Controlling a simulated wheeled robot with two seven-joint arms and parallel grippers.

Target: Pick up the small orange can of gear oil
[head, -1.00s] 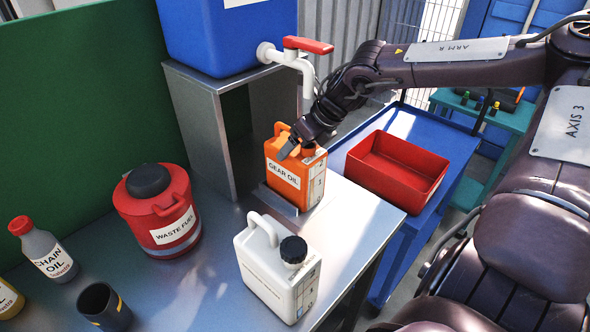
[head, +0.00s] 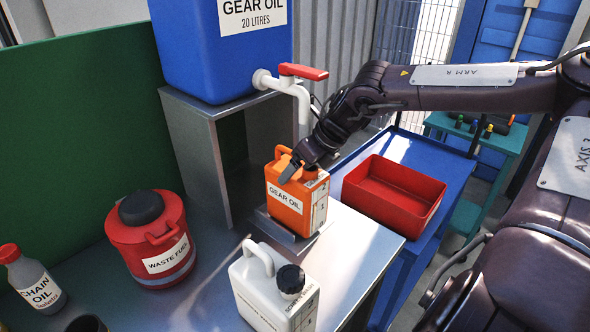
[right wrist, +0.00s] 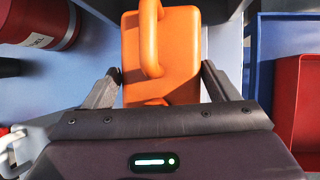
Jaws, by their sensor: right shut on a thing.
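The small orange can (head: 290,209), labelled GEAR OIL, stands upright on a low metal plate on the steel bench, below the white tap. My right gripper (head: 297,170) comes down from above and is shut on the can's upper part. In the right wrist view, its two fingers (right wrist: 161,85) lie on either side of the orange can (right wrist: 184,60), with the can's handle between them. I see no clear gap under the can. My left gripper is not in view.
A white jerrycan (head: 262,297) stands just in front of the orange can. The red WASTE FUEL can (head: 135,251) and a CHAIN OIL bottle (head: 35,279) are to the left. The blue drum's tap (head: 290,88) hangs close behind. A red tray (head: 395,188) sits on the blue cart at right.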

